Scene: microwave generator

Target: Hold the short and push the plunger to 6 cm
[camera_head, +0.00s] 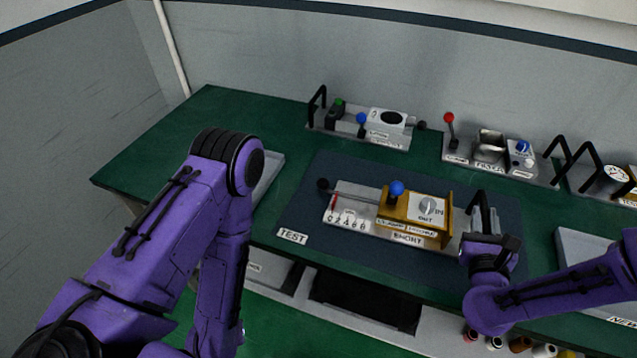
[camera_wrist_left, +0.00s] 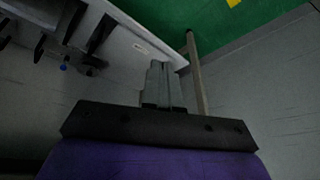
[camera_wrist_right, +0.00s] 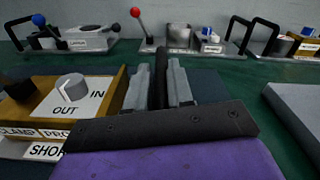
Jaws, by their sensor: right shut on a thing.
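The short (camera_head: 413,208) is a brass-coloured block on a pale base, labelled SHORT, with a dial marked IN and OUT (camera_wrist_right: 69,91) and a blue-ball lever (camera_head: 396,188). Its plunger rod (camera_head: 355,193) sticks out to the left and ends in a black knob (camera_head: 323,184). A red pointer (camera_head: 333,201) stands near the left end of the number scale (camera_head: 347,221). My right gripper (camera_wrist_right: 158,85) is shut on the black handle (camera_head: 483,208) at the short's right end. My left gripper (camera_wrist_left: 164,85) is shut and empty, away from the short; the head view does not show its fingers.
The short sits on a dark mat (camera_head: 300,218) marked TEST on the green bench (camera_head: 150,152). Other devices with black handles stand along the back, one with a red-ball lever (camera_head: 449,118). A grey tray (camera_head: 267,175) lies behind my left arm. Another tray (camera_head: 590,250) is at right.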

